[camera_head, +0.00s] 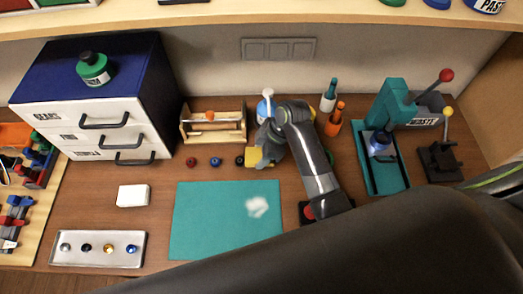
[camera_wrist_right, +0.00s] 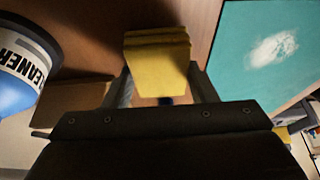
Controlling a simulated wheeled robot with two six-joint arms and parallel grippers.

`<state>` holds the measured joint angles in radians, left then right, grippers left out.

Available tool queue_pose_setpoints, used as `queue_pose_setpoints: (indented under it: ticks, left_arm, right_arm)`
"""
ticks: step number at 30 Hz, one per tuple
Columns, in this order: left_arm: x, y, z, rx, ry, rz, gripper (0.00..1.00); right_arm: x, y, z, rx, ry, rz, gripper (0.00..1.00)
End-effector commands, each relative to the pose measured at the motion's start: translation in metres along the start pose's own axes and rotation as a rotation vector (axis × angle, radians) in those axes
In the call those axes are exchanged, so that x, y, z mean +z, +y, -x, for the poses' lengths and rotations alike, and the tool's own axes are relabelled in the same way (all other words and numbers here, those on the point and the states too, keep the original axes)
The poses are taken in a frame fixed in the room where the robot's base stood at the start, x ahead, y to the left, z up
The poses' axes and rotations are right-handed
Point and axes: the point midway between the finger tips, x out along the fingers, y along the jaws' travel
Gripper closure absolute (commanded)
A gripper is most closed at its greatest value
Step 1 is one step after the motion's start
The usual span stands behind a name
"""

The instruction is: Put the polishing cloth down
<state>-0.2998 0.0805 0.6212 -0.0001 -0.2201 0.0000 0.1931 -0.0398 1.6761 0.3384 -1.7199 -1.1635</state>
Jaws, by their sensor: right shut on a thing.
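The polishing cloth (camera_head: 254,157) is a folded yellow pad. My right gripper (camera_head: 262,149) is shut on it, behind the top right part of the teal mat (camera_head: 205,225). In the right wrist view the yellow cloth (camera_wrist_right: 157,55) sits between the two fingers of the right gripper (camera_wrist_right: 160,85), with wood below it. I cannot tell from these views whether the cloth touches the table. My left gripper is not in view.
A cleaner bottle (camera_wrist_right: 22,65) stands close beside the right gripper. A white smear (camera_head: 257,206) lies on the mat. Several small knobs (camera_head: 214,162) sit left of the cloth, before a wooden rack (camera_head: 212,138). A white block (camera_head: 133,195) and metal tray (camera_head: 98,263) lie left.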

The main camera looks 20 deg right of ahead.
Motion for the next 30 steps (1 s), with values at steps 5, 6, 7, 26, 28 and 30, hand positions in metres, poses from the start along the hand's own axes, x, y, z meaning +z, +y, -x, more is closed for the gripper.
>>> queue_pose_setpoints:
  ticks: [5,6,7,26,28,30]
  left_arm:
    - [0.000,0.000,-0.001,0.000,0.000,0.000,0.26]
    - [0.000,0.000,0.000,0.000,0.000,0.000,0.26]
    - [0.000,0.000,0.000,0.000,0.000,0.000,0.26]
    - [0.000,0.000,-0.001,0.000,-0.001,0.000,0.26]
    - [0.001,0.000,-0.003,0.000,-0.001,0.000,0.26]
    - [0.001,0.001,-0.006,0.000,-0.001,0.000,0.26]
  right_arm:
    - [0.002,0.000,-0.004,-0.001,0.000,0.000,0.73]
    - [0.002,0.000,-0.004,-0.001,0.000,0.000,0.73]
    - [0.002,0.000,-0.004,-0.001,0.000,0.000,0.46]
    - [-0.003,0.001,0.014,0.004,-0.001,0.001,0.27]
    - [-0.002,0.001,0.025,0.005,0.000,0.002,0.27]
    - [-0.002,0.002,0.040,0.007,-0.001,0.003,0.27]
